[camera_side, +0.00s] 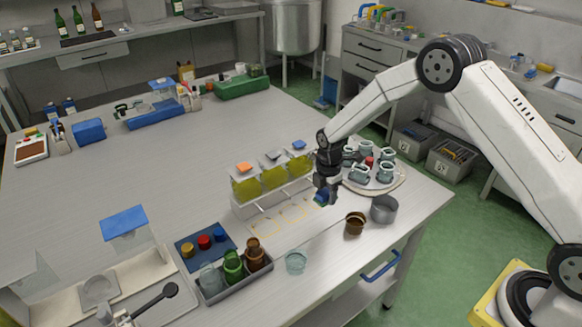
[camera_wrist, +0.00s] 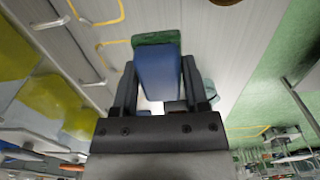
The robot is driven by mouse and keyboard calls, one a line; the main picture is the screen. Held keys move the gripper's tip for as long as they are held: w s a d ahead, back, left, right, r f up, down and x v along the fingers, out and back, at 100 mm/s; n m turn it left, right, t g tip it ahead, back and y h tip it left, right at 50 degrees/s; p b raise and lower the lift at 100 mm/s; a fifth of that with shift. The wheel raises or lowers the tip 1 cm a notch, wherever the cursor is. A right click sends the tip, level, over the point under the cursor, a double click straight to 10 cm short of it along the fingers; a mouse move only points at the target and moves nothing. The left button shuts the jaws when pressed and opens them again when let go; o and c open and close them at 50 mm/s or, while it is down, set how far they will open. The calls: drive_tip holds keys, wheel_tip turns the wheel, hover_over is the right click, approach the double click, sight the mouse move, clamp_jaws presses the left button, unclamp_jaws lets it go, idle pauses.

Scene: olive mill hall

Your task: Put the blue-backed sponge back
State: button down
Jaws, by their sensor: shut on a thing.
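My gripper (camera_side: 327,188) is shut on the blue-backed sponge (camera_side: 320,199), which it holds in front of the rack's right end. In the wrist view my gripper (camera_wrist: 158,82) has one finger on each side of the sponge (camera_wrist: 157,72). Its blue face is toward the camera and a green layer shows at the far end. Yellow outlines (camera_side: 284,216) are marked on the table just left of the sponge, in front of the rack. They also show at the upper left of the wrist view (camera_wrist: 111,43). I cannot tell the gap between sponge and table.
A rack of yellow-green vessels (camera_side: 274,180) stands left of my gripper. A round tray (camera_side: 392,185) of cups is close behind on the right. A brown cup (camera_side: 355,223) and metal pot (camera_side: 384,209) stand front right. A clear glass (camera_side: 296,262) stands in front. The left-middle table is clear.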

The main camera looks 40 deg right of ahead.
drive_tip(key=s+a+r, duration=0.2)
drive_tip(key=s, duration=0.9)
drive_tip(key=s+a+r, duration=0.2)
drive_tip(key=s, duration=0.9)
drive_tip(key=shift+s+a+r, duration=0.25)
drive_tip(key=shift+w, duration=0.1)
hover_over(329, 250)
drive_tip(key=shift+s+f, duration=0.2)
drive_tip(key=shift+f, duration=4.5)
drive_tip(key=shift+w+f, duration=0.2)
drive_tip(key=shift+f, duration=1.6)
